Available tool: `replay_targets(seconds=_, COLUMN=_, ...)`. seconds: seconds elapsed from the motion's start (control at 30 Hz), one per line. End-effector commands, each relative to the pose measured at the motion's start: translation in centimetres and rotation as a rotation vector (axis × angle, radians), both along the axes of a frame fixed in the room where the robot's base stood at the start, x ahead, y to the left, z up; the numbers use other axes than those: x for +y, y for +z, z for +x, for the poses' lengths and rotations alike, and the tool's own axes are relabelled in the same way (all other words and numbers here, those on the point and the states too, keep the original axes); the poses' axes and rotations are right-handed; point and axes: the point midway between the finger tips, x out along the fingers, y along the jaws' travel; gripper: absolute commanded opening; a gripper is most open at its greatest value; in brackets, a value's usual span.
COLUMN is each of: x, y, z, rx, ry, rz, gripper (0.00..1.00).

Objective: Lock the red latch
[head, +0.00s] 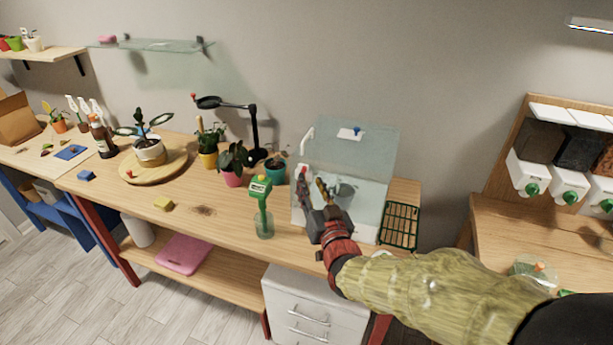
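A clear glass case (375,165) with a pale base stands at the right of the wooden table. It has a white handle (307,138) at its upper left and a blue knob on top. A small red piece (303,170) shows low at the case's left side, by my left fingertip. It may be the red latch, but it is too small to tell its position. My gripper (312,182) is in front of the case, its fingers apart and pointing at the lower left part. I cannot tell whether it touches anything. My gripper and arm hide part of the case's front.
A green-headed meter in a glass (264,222) stands close left of my gripper. A green wire rack (401,225) lies right of the case. Potted plants (232,165) and a black lamp (253,135) stand behind left. The table's front middle is mostly clear.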

Motion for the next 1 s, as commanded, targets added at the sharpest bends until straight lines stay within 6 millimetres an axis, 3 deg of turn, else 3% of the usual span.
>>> replay_targets(seconds=0.2, x=0.9, y=-0.2, z=3.3, rx=0.001, ry=0.000, rz=0.000, gripper=0.29)
replay_targets(seconds=0.4, x=1.3, y=-0.1, z=4.8, rx=0.001, ry=0.000, rz=0.000, gripper=0.29)
replay_targets(seconds=0.7, x=1.3, y=0.0, z=5.0, rx=0.002, ry=0.000, rz=-0.001, gripper=0.29)
replay_targets(seconds=1.0, x=1.3, y=-0.1, z=5.0, rx=0.002, ry=0.000, rz=-0.001, gripper=0.12)
